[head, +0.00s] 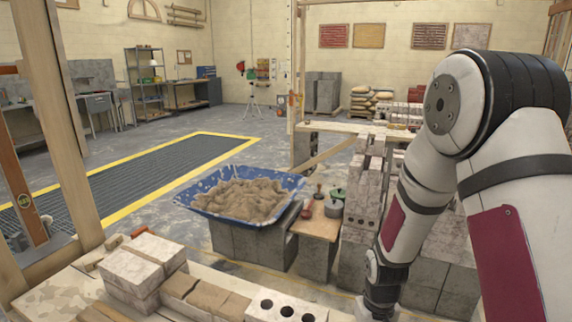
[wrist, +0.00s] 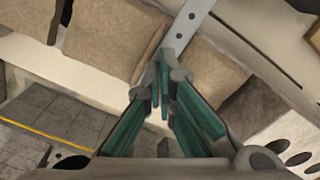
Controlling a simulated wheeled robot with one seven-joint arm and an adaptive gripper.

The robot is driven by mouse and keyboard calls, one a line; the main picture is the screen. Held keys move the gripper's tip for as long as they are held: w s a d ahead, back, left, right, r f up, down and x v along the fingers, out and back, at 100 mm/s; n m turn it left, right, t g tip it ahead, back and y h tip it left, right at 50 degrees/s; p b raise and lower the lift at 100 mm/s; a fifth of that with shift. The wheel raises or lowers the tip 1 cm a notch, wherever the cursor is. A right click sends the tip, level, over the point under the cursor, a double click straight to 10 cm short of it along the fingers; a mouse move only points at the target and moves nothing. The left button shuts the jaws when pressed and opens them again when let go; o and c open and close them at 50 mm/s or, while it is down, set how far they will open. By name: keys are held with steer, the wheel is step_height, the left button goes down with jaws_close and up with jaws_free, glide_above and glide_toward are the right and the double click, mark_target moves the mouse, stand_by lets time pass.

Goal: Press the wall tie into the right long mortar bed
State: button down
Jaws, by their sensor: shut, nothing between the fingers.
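In the wrist view, my gripper (wrist: 163,72), with green-lined fingers, is shut with nothing between its fingertips. The wall tie, a grey metal strip with holes (wrist: 188,22), runs from the top edge down to the fingertips; its near end is hidden by them. It passes between a tan mortar bed on the left (wrist: 115,40) and another tan mortar bed (wrist: 203,65) to its right. I cannot tell whether the tie is pressed in or lies on top. In the head view, tan mortar beds (head: 208,298) show on the wall; my gripper is below the frame.
A blue tub (head: 215,210) of mortar stands on grey blocks beyond the wall. A small wooden board (head: 318,224) with pots stands beside it. Stacked bricks (head: 360,205) rise close to my arm. Pale bricks (head: 140,262) sit on the wall's left. Floor lies open behind.

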step_height(320, 180, up, 8)
steer(key=p, duration=0.5)
stand_by(0.4)
stand_by(1.1)
